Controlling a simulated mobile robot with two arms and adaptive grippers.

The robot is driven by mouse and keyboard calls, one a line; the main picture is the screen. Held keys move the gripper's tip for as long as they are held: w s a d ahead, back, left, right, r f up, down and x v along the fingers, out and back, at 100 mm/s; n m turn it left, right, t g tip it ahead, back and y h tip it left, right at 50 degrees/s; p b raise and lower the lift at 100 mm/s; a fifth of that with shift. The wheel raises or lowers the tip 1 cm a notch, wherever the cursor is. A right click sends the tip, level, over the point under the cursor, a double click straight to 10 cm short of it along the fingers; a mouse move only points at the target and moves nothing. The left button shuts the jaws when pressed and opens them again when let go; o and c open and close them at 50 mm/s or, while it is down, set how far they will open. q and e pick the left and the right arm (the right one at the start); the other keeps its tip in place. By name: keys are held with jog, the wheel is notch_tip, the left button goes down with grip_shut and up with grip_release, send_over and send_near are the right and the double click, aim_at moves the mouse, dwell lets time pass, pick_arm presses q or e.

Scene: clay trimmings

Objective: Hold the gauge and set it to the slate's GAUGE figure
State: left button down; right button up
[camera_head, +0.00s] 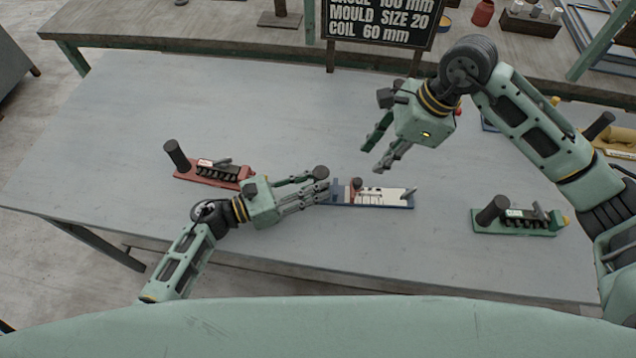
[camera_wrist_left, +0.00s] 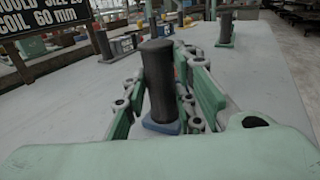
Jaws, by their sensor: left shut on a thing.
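The gauge (camera_head: 385,197) is a blue-based device with a white marked plate, a dark red knob and a grey lever, in the middle of the table. My left gripper (camera_head: 322,186) is shut on the black upright post at its left end. In the left wrist view the post (camera_wrist_left: 158,80) stands between the fingers on a blue base. My right gripper (camera_head: 373,160) is open and empty above the gauge. The slate (camera_head: 378,22) reads "MOULD SIZE 20" and "COIL 60 mm". The line above is cut by the frame edge; its figure cannot be read surely.
A red-based device (camera_head: 214,172) with a black post stands to the left. A green-based one (camera_head: 516,222) stands to the right, and a yellow one (camera_head: 612,140) further right. The grey table (camera_head: 200,110) is clear between them. A bench (camera_head: 210,28) runs behind.

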jog(key=s+a+y, duration=0.1)
jog(key=s+a, duration=0.1)
jog(key=a, duration=0.1)
jog(key=s+a+f+g+y, duration=0.1)
jog(key=s+a+y, duration=0.1)
jog(key=a, duration=0.2)
jog(key=s+a+f+g+y, duration=0.1)
jog(key=s+a+y, duration=0.1)
jog(key=a, duration=0.1)
jog(key=shift+s+a+m, duration=0.25)
jog(key=shift+s+m, duration=0.15)
grip_shut()
jog(key=s+a+r+m+y, duration=0.2)
jog(key=s+a+y, duration=0.1)
jog(key=a+y, duration=0.15)
jog(key=m+t+h, duration=0.4)
jog(key=m+t, duration=1.4)
jog(key=m, duration=0.8)
send_near(356, 188)
jog(key=s+a+r, duration=0.1)
jog(key=a, duration=0.1)
jog(key=s+a+r, duration=0.1)
jog(key=s+a, duration=0.1)
jog(key=shift+r, duration=0.15)
jog(key=shift+w+d+h, duration=0.1)
jog(key=shift+w+h, duration=0.05)
jog(key=shift+h, duration=0.2)
jog(key=x, duration=0.9)
jog(key=shift+w+f, duration=0.25)
jog(key=shift+f, duration=0.1)
